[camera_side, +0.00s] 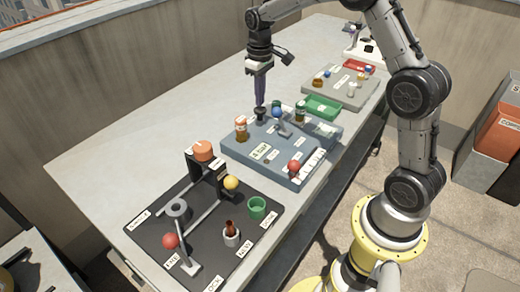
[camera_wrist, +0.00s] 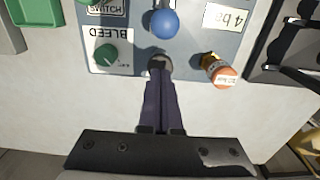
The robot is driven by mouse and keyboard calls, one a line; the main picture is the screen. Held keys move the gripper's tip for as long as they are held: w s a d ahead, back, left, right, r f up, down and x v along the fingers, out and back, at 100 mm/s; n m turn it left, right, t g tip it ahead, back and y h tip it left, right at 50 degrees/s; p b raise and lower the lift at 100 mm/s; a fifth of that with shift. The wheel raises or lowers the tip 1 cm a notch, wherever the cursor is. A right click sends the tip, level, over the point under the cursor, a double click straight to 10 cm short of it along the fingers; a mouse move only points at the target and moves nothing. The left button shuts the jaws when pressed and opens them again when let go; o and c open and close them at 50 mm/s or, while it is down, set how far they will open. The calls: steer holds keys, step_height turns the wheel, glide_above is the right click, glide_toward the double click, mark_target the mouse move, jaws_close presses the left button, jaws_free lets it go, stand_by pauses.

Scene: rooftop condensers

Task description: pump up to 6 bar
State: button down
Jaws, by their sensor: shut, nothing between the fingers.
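A blue-grey panel (camera_side: 240,153) lies mid-bench. A blue ball knob (camera_side: 277,112) stands on it; the ball also shows in the wrist view (camera_wrist: 164,24). My gripper (camera_side: 261,116) points straight down, shut and empty. In the wrist view its fingertips (camera_wrist: 160,68) are at a dark round part (camera_wrist: 160,61) beside the blue ball; I cannot tell whether they touch it. A white plate reading "4 ba", cut off, (camera_wrist: 229,17) is on the panel. A green knob (camera_wrist: 105,54) sits by the label "BLEED" (camera_wrist: 108,34). A brass fitting with an orange cap (camera_wrist: 219,72) stands right of the fingers.
The panel's front has a red ball (camera_side: 294,166). A black panel (camera_side: 150,222) with knobs and a green cup (camera_side: 257,207) lies nearer the camera. A green tray (camera_side: 323,107) and a grey panel (camera_side: 333,96) lie beyond. The bench's left side (camera_side: 170,120) is clear.

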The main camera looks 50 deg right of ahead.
mark_target(260, 109)
steer(key=shift+f, duration=0.15)
steer(key=shift+f, duration=1.75)
steer(key=shift+r, duration=1.9)
